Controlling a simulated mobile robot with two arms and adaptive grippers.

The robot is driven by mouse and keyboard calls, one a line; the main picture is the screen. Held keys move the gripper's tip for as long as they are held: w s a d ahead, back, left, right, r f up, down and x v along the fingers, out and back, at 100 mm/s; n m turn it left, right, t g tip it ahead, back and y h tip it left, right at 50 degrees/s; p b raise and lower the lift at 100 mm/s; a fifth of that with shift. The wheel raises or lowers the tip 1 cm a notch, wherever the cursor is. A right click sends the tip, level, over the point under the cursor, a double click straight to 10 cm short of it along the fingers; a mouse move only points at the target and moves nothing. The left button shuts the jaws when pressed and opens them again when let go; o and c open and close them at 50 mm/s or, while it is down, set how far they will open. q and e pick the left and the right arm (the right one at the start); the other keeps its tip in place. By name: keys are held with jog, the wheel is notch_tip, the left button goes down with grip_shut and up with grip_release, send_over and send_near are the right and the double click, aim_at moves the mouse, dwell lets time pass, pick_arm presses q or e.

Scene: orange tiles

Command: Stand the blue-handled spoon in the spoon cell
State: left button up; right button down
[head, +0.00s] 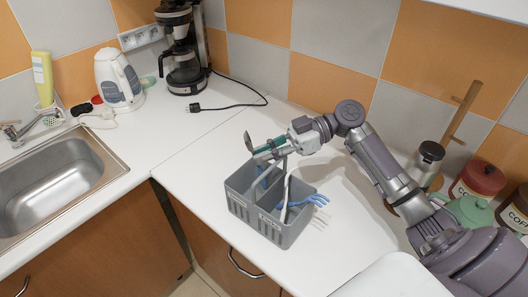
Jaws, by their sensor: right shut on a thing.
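A grey divided cutlery caddy (290,236) stands on the white counter. My right gripper (268,152) is above its back left part, shut on a teal-handled utensil (273,143). The utensil is held tilted, close to level, its grey metal head (248,141) pointing left beyond the caddy. The head looks spoon-like, but its shape is hard to tell. A blue item (262,179) shows inside the left compartment, mostly hidden. I cannot read the cell labels. My left gripper is not in view.
A coffee maker (182,50) with its black cable (232,105) and a white kettle (116,80) stand at the back. A sink (55,180) is at the left. Jars (478,178) and a wooden stand (462,120) are at the right. Counter left of the caddy is clear.

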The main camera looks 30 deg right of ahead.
jog(key=c, duration=1.2)
grip_release()
jog(key=shift+r, duration=0.1)
notch_tip(320, 180, up, 10)
jog(key=shift+f, duration=0.1)
